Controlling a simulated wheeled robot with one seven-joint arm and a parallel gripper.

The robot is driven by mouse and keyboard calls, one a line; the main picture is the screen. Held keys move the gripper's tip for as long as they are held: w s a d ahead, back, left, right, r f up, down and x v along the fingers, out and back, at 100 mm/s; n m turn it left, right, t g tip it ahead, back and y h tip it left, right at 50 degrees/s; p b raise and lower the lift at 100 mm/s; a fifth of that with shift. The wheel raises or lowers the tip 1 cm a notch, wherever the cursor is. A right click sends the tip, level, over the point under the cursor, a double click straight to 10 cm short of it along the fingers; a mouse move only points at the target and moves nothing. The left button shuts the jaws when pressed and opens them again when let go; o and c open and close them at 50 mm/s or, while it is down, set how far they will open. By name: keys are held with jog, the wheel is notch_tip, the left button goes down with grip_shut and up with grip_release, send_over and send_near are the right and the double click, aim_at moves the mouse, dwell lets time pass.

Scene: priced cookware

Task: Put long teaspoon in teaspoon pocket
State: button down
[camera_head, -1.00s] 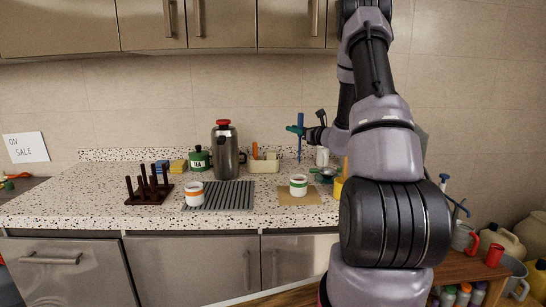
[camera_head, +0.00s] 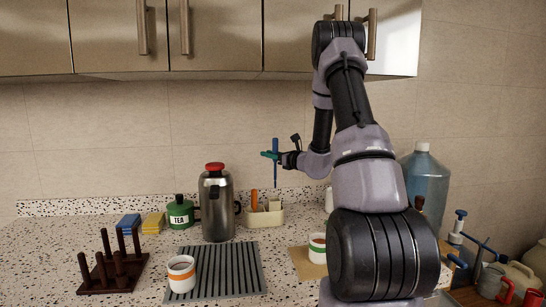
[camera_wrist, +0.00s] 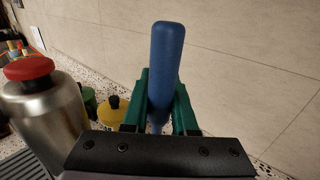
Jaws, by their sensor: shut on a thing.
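My gripper (camera_head: 272,155), with green fingers, is shut on the blue handle of the long teaspoon (camera_head: 275,174). The teaspoon hangs upright in the air, its lower end over or near the cream utensil holder (camera_head: 263,219) at the back of the counter. I cannot tell whether its lower end is clear of the holder. In the wrist view the blue handle (camera_wrist: 166,50) stands up between the green fingers (camera_wrist: 162,92), and its lower part is hidden. The holder has utensils in it, one with an orange-brown handle (camera_head: 254,200). I cannot make out which compartment is the teaspoon pocket.
A steel flask with a red lid (camera_head: 216,205) stands left of the holder, with a green tea canister (camera_head: 181,213) beyond it. A grey ribbed mat (camera_head: 225,271) bears an orange-banded mug (camera_head: 181,274). A green-banded mug (camera_head: 317,247) stands near my arm. A dark peg rack (camera_head: 112,272) is left.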

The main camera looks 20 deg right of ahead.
notch_tip(320, 180, down, 14)
jog(key=shift+w+f, duration=0.15)
jog(key=shift+w, duration=0.3)
dwell(0.4)
jog(key=c, duration=0.6)
grip_release()
jog(key=shift+o, duration=0.2)
jog(key=o, duration=0.4)
